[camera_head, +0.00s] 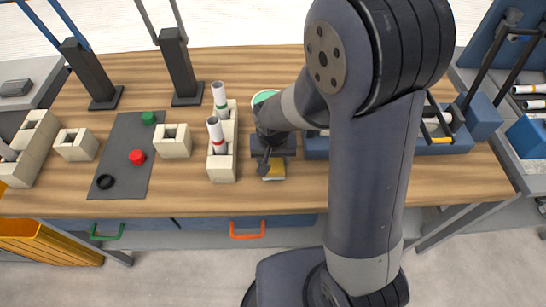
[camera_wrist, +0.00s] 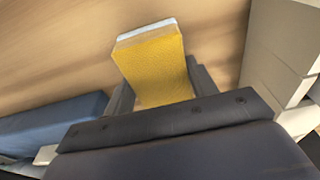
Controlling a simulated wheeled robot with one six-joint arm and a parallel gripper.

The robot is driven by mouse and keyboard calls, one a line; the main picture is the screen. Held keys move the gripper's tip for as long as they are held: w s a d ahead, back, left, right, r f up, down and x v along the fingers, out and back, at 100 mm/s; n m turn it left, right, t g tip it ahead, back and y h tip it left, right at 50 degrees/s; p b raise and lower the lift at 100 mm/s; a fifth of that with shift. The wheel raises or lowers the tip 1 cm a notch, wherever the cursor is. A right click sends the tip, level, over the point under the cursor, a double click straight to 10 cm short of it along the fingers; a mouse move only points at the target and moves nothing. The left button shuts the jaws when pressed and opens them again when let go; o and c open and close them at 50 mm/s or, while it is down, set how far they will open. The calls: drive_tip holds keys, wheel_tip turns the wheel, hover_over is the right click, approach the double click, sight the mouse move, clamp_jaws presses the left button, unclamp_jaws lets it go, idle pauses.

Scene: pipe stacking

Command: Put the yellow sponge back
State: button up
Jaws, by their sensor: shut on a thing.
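The yellow sponge (camera_wrist: 155,70) has a pale layer at its far end and sits between the two fingers of my gripper (camera_wrist: 155,85) in the wrist view. In the head view the sponge (camera_head: 274,170) shows just below my gripper (camera_head: 264,160), near the front of the wooden table. My gripper is shut on the sponge. My arm hides part of the table behind it. I cannot tell whether the sponge touches the table.
Beige block holders (camera_head: 222,165) with upright white pipes stand left of my gripper. A grey mat (camera_head: 125,165) holds a red piece, a green piece and a black ring. A blue tray (camera_head: 317,146) lies to the right, partly behind my arm.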

sight(273, 164)
drive_tip(key=shift+f, duration=0.1)
drive_tip(key=shift+f, duration=0.15)
drive_tip(key=o, duration=0.9)
drive_tip(key=r, duration=0.4)
drive_tip(key=s+r, duration=0.1)
drive_tip(key=r, duration=0.7)
drive_tip(key=shift+s+r+p, duration=0.2)
drive_tip(key=shift+s+p, duration=0.2)
